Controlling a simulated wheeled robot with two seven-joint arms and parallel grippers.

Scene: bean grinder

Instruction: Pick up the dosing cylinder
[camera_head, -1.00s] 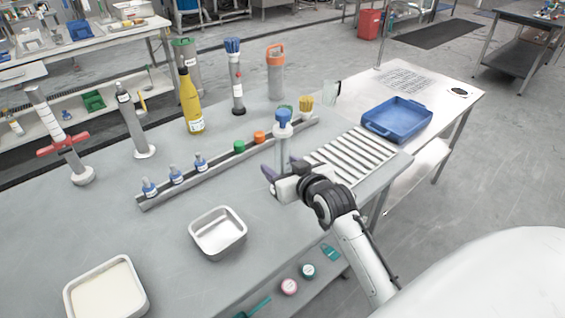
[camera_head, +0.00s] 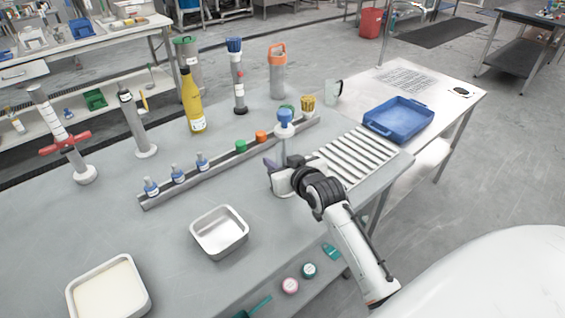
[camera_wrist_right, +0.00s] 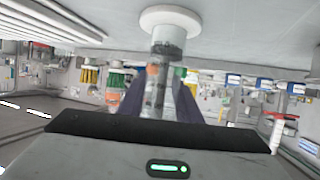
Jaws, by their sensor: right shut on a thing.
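The dosing cylinder, a clear slim tube with a blue top (camera_head: 285,120), stands upright at the right part of the grey bench. In the right wrist view, which is upside down, its clear tube (camera_wrist_right: 162,85) and round white base (camera_wrist_right: 170,20) show. My right gripper (camera_head: 281,171) is shut on its lower tube, with dark purple fingers on both sides. The gripper hides part of the tube and base in the head view. I cannot tell whether the base touches the bench. My left gripper is not in view.
A ridged rack (camera_head: 352,158) is close on the right, with a blue tray (camera_head: 398,120) beyond. Behind is a rail (camera_head: 220,163) with small bottles and coloured caps. A yellow bottle (camera_head: 193,105) and tall cylinders stand farther back. A metal pan (camera_head: 219,231) is at front left.

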